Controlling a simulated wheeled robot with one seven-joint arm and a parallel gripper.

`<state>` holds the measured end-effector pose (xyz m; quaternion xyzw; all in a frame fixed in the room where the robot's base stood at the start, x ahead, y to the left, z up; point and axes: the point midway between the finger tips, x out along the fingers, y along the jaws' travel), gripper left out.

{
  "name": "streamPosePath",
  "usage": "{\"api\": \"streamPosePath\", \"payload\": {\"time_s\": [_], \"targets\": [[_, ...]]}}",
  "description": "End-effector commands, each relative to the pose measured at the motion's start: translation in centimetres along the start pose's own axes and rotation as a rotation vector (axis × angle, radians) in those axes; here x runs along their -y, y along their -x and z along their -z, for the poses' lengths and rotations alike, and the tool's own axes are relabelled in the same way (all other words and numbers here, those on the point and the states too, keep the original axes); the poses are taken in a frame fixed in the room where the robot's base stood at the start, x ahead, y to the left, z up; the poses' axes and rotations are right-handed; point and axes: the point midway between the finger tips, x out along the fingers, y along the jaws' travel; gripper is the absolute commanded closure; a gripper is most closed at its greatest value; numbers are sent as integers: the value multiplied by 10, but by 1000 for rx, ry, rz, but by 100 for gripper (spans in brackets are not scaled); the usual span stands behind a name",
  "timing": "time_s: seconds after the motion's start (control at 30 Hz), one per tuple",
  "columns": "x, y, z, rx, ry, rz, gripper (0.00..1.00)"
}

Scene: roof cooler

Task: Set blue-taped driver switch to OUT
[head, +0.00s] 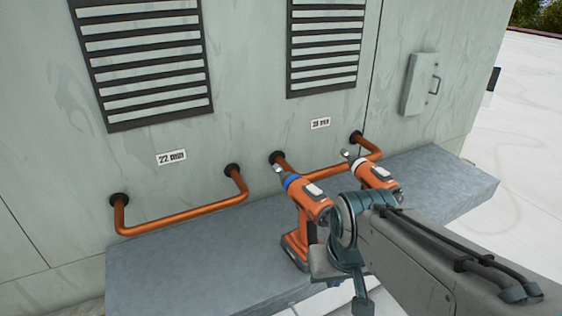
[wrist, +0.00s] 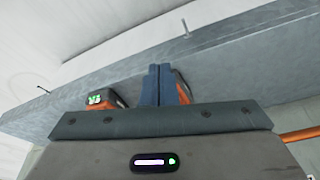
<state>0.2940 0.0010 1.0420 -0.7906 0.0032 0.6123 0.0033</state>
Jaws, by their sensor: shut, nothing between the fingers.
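The blue-taped driver (head: 308,198) stands on the grey ledge in the head view, an orange tool with a blue band (head: 290,181) behind its nose. A second orange driver (head: 377,177) with a pale collar is to its right, partly hidden by my arm. My gripper (wrist: 165,83) is shut and empty in the wrist view; my arm hides its fingertips in the head view. In the wrist view, one orange-and-black driver part (wrist: 105,98) shows left of the fingers and another (wrist: 183,84) right behind them. I cannot tell which driver each belongs to, nor see the switch setting.
Copper pipes (head: 185,220) stick out from the grey cabinet wall, behind and left of the drivers. The ledge (head: 165,265) is bare at the left. Labels, vents and a handled box (head: 420,84) are on the wall.

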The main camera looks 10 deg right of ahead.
Motion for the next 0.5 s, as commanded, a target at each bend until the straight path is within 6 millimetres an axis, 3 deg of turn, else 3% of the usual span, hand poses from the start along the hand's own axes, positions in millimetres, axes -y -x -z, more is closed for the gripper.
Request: {"api": "streamPosePath", "payload": {"time_s": [0.5], "targets": [[0, 6, 6, 5, -20, 1, 100]]}}
